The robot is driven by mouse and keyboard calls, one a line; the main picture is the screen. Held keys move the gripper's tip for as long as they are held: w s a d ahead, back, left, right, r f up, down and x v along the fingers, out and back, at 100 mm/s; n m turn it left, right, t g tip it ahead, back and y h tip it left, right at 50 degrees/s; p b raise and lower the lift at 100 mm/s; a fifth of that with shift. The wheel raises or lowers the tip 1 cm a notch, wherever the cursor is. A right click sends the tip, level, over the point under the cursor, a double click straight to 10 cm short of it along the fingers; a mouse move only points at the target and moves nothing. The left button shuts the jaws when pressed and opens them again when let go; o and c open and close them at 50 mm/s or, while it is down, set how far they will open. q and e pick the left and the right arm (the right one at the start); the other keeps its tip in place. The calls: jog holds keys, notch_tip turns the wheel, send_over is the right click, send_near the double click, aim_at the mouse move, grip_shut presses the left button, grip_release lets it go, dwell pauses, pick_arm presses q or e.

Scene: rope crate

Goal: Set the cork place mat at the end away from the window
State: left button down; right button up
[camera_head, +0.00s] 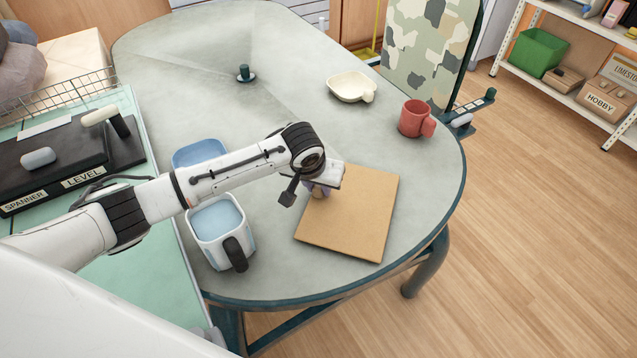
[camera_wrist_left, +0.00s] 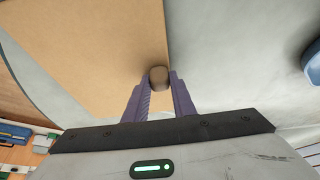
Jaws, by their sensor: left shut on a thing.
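The cork place mat (camera_head: 362,218) is a flat tan square near the rounded near-right end of the grey table (camera_head: 430,190). In the left wrist view the mat (camera_wrist_left: 85,50) fills the upper left. My left gripper (camera_head: 321,189) is at the mat's left edge. In the left wrist view its purple fingers (camera_wrist_left: 159,92) are shut on a small brown rounded knob (camera_wrist_left: 158,76) at that edge. I cannot tell whether the mat rests fully on the table. My right gripper and the window are not in view.
A white jug (camera_head: 208,245) with blue inside and a blue dish (camera_head: 198,151) stand left of the mat. The table's far-left part is mostly clear.

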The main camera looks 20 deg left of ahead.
pick_arm(q)
jog(key=shift+f, duration=0.45)
dwell(0.5)
jog(key=c, duration=1.4)
grip_release()
jog(key=v, duration=1)
jog(key=shift+r, duration=0.15)
